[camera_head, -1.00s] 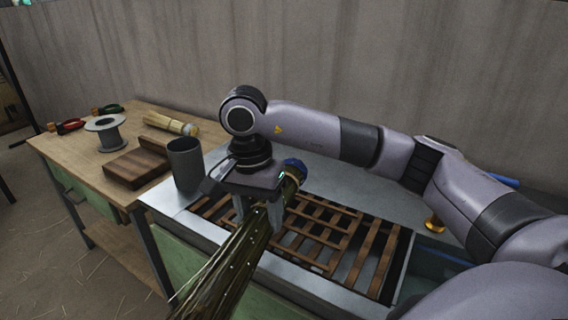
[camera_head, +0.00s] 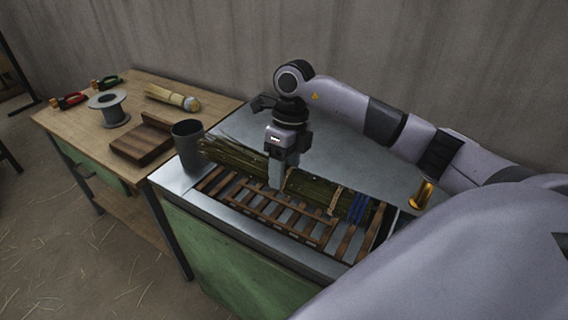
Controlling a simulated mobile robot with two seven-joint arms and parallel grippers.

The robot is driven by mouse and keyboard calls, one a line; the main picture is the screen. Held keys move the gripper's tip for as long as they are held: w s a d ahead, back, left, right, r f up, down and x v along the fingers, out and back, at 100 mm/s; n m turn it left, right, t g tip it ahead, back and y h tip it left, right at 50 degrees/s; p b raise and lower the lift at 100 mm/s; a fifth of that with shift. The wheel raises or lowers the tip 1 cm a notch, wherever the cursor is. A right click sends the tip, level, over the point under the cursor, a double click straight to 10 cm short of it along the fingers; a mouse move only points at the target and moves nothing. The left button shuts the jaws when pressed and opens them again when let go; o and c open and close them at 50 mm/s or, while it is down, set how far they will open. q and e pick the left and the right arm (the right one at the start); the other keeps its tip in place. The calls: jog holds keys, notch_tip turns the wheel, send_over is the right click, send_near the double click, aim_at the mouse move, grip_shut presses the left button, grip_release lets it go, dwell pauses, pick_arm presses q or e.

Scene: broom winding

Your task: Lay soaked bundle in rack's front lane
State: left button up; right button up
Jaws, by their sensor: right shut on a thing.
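The soaked bundle (camera_head: 316,187) is a long dark green-brown sheaf with a blue band near its right end. It lies level, lengthwise along the wooden slatted rack (camera_head: 262,209), over the rack's back part as seen in the head view. My right gripper (camera_head: 277,183) is shut on the bundle near its middle, fingers pointing down. Whether the bundle touches the slats I cannot tell. The nearer slats of the rack are bare. My left gripper is not in view.
A dark grey cup (camera_head: 187,142) stands at the metal bench's left end, close to the bundle's left tip. A brass-coloured object (camera_head: 422,194) stands at the right. The wooden table (camera_head: 88,137) holds a spool (camera_head: 109,110), a wooden block (camera_head: 141,146), a pale bundle (camera_head: 171,97) and pliers (camera_head: 72,101).

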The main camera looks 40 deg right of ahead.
jog(key=shift+f+b, duration=3.2)
jog(key=shift+f, duration=1.55)
jog(key=o, duration=1.2)
jog(key=shift+c, duration=0.2)
jog(key=shift+w+d+r, duration=0.1)
jog(key=shift+d+r, duration=0.1)
jog(key=shift+r, duration=1)
jog(key=shift+w+d+r, duration=0.1)
jog(key=shift+d+r, duration=0.15)
jog(key=shift+r, duration=0.9)
jog(key=shift+w+d+r, duration=0.1)
jog(key=shift+d+r, duration=0.1)
jog(key=shift+r, duration=1)
